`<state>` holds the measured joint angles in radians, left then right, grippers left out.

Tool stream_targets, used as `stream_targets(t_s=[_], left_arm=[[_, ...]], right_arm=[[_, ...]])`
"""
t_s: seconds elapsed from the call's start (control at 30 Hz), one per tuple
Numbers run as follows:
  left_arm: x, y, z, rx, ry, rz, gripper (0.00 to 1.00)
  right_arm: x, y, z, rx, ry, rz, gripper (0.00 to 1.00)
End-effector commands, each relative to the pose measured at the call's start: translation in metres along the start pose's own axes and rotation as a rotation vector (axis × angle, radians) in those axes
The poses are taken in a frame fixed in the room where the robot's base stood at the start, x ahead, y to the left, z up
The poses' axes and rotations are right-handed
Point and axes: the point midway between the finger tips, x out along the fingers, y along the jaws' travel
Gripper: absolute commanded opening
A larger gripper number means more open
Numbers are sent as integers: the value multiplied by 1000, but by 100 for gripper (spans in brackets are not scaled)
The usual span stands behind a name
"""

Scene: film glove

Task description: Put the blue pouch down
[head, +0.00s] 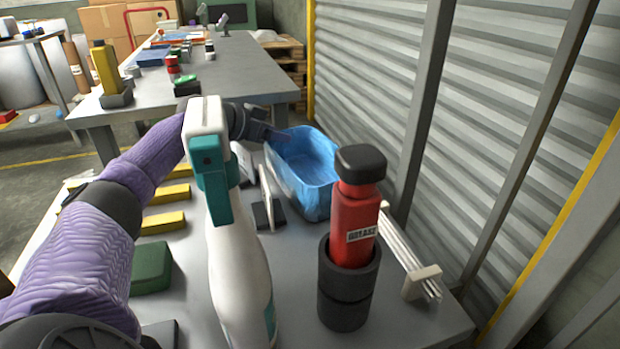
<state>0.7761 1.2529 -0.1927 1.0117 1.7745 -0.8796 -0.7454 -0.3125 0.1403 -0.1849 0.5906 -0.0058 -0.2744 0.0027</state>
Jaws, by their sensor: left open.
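The blue pouch (318,190), a soft-looking open-topped blue container, stands on the near grey table, close to the corrugated wall. My left arm in its purple sleeve reaches in from the left, behind the spray bottle. My left gripper (272,133) is open at the pouch's far left rim; part of it is hidden by the spray bottle. I cannot tell whether its fingers touch the rim. My right gripper is not in view.
A white and teal spray bottle (238,265) stands in front. A red grease bottle (352,215) sits in a black holder (345,290) before the pouch. White rods on a rack (422,280) lie to the right. A green box (151,268) and yellow bars (165,221) lie at left.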

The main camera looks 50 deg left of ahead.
Motion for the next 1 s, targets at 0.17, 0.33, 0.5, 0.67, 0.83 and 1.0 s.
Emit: stream_targets(t_s=[0.17,0.33,0.5,0.67,0.83,1.0], left_arm=[[6,1,-1,3,0,1,56],[6,1,-1,4,-1,1,56],[6,1,-1,4,-1,1,26],[6,1,-1,4,-1,2,0],[6,1,-1,4,-1,2,0],[6,1,-1,4,-1,2,0]], right_arm=[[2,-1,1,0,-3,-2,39],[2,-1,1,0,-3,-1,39],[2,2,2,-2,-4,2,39],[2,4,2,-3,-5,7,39],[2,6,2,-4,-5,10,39],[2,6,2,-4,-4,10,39]])
